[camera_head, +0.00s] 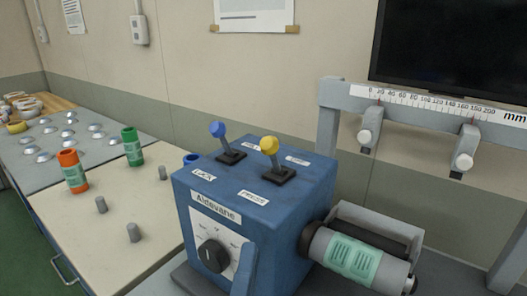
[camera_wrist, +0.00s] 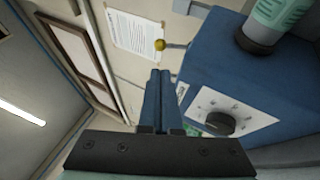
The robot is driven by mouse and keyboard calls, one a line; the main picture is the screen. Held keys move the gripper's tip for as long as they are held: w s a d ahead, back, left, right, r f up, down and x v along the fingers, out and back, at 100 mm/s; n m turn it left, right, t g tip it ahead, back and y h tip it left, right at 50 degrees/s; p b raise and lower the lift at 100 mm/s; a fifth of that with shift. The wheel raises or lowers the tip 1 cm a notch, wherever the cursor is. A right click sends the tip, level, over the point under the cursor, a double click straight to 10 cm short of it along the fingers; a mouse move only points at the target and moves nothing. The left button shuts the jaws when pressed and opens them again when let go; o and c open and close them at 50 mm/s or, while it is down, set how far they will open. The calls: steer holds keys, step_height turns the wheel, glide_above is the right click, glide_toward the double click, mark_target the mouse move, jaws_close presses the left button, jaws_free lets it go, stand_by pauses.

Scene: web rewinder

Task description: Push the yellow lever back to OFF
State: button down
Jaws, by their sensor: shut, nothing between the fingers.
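The yellow lever (camera_head: 269,145) stands on top of the blue machine box (camera_head: 320,190), on a black base, its knob leaning a little left of the base. In the wrist view the yellow knob (camera_wrist: 160,45) shows just beyond the fingertips, on a thin stem from the box. My gripper (camera_wrist: 160,74) is shut and empty, its blue fingers pointing towards the knob with a visible gap. A blue finger-like shape before the box front in the head view may be my gripper.
A blue-knobbed lever (camera_head: 218,130) stands left of the yellow one. The box front has a black dial (camera_head: 212,256). A roller with a green-labelled roll (camera_head: 355,258) sits at right, below a ruler rail (camera_head: 440,105). Orange (camera_head: 72,172) and green (camera_head: 132,147) spools stand left.

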steer(key=p, duration=0.5)
glide_toward(268, 152)
steer(key=x, duration=0.5)
steer(key=shift+w+r, duration=0.15)
steer(key=shift+w, duration=0.1)
steer(key=shift+w+d+r+p, duration=0.15)
steer(key=shift+w+p, duration=0.15)
steer(key=shift+w, duration=0.35)
steer(key=shift+r+p, duration=0.15)
steer(key=shift+p, duration=0.2)
